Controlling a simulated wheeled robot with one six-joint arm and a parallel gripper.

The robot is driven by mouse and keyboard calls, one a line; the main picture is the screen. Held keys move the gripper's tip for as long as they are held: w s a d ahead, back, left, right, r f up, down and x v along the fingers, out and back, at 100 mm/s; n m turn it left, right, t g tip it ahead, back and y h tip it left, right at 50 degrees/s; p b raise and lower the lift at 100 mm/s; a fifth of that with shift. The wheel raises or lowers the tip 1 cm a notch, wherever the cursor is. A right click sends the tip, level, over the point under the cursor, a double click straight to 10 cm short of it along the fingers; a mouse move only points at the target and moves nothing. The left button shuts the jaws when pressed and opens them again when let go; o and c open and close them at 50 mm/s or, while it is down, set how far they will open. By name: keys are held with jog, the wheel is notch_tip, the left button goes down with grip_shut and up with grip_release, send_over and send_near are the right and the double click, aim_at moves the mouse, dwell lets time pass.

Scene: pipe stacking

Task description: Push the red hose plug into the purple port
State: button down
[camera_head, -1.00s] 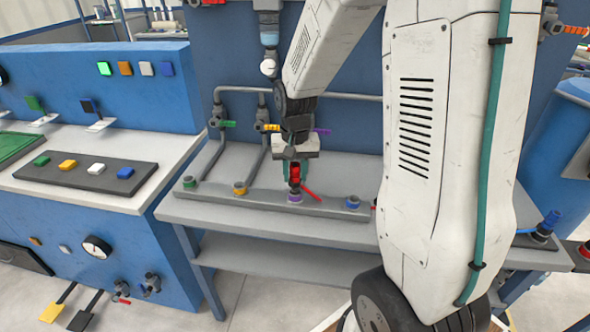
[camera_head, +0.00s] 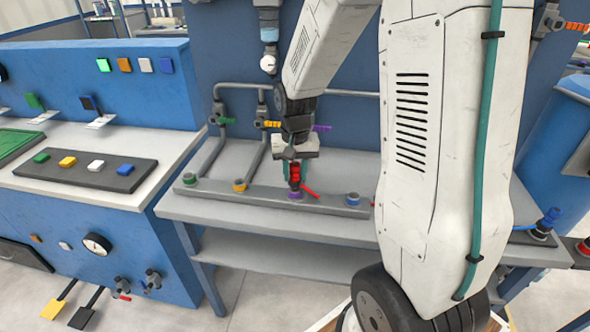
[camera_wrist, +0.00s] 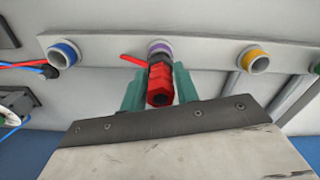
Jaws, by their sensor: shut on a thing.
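The red hose plug (camera_head: 295,173) is held upright between the green fingers of my gripper (camera_head: 294,170). In the wrist view the red plug (camera_wrist: 161,84) shows between the two fingers of my gripper (camera_wrist: 160,90), with its dark end against the purple port (camera_wrist: 158,47). In the head view the purple port (camera_head: 295,194) is directly below the plug, on the grey manifold bar (camera_head: 325,203). The plug's tip touches or enters the port; how deep it sits I cannot tell. A red lever sticks out to one side of the plug.
A blue port (camera_head: 352,199), a yellow port (camera_head: 240,185) and a green port (camera_head: 189,179) sit along the same bar. Pipes with valves (camera_head: 221,121) stand behind. A blue console (camera_head: 100,90) is at left. The bench front is clear.

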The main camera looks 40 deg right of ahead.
jog(key=shift+f, duration=0.65)
jog(key=c, duration=1)
grip_release()
jog(key=shift+o, duration=0.2)
notch_tip(320, 180, up, 8)
jog(key=shift+f, duration=0.1)
jog(key=s+a+r+n, duration=0.3)
jog(key=s+a+r, duration=0.2)
jog(key=s, duration=0.6)
jog(key=s+a+r+n+t, duration=0.1)
jog(key=s+a+r+n, duration=0.2)
jog(key=s, duration=0.8)
notch_tip(320, 180, up, 4)
jog(key=shift+s+a+f, duration=0.25)
jog(key=shift+a, duration=0.7)
